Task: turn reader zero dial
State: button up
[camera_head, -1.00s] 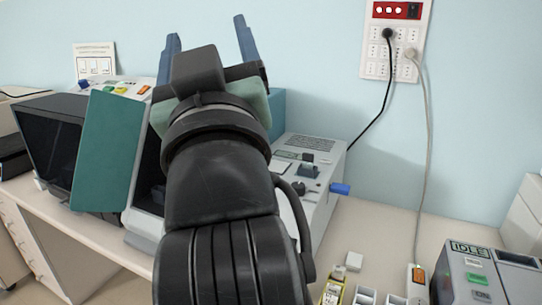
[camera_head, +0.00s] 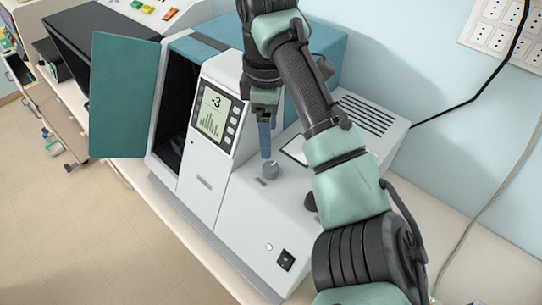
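The reader is a white and teal bench instrument (camera_head: 240,215) with a small screen (camera_head: 211,113) that reads -3 above a bar graph. Its small grey round dial (camera_head: 270,170) stands on the sloping white front panel, right of and below the screen. My gripper (camera_head: 266,155) points down with its blue fingers just above the dial. The fingers line up in this view, so their gap is hidden. I cannot tell whether the tips touch the dial.
The reader's teal door (camera_head: 125,95) stands open at the left, beside a dark chamber. A black switch (camera_head: 286,260) is low on the front panel. A wall socket plate (camera_head: 505,30) and dark cable are at the right.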

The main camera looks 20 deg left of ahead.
aim_at(270, 167)
jog(key=f, duration=1)
jog(key=shift+w+f+b, duration=0.1)
jog(key=shift+w+b, duration=0.2)
jog(key=shift+w, duration=0.1)
grip_shut()
